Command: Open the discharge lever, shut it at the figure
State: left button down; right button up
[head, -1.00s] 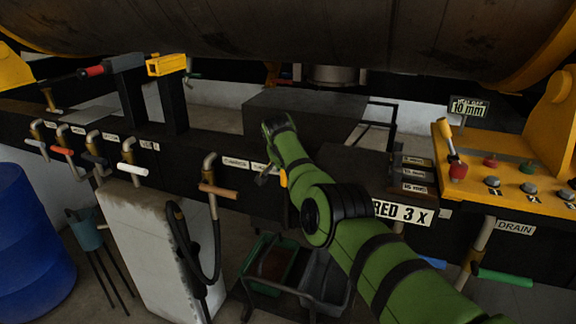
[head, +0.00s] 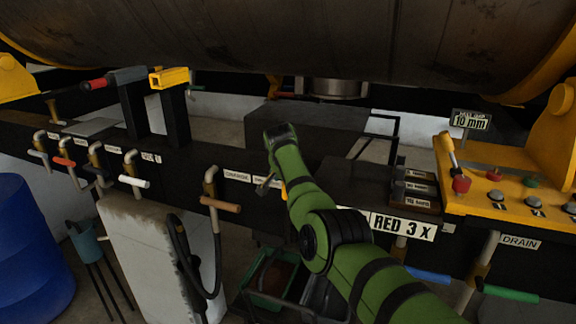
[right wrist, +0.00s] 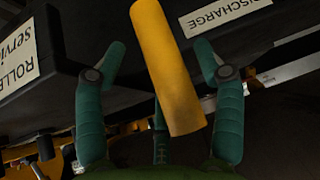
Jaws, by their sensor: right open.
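The yellow discharge lever (right wrist: 168,70) fills the middle of the right wrist view, beside a white label reading DISCHARGE (right wrist: 226,12). My right gripper (right wrist: 160,58) is open, with one green finger on each side of the lever and dark gaps between. I cannot tell how deep the lever sits between them. In the head view, only a small yellow piece of the lever (head: 284,190) shows beside my green right arm, which hides most of the gripper. My left gripper is not in view.
A sign reading 10 mm (head: 470,119) stands behind the yellow control panel (head: 510,185). Other levers with white, orange-brown, blue and green handles line the beam. A blue barrel (head: 30,250) stands left.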

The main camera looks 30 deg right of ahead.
jog(key=v, duration=1)
jog(key=shift+s+r, duration=0.2)
dwell(0.6)
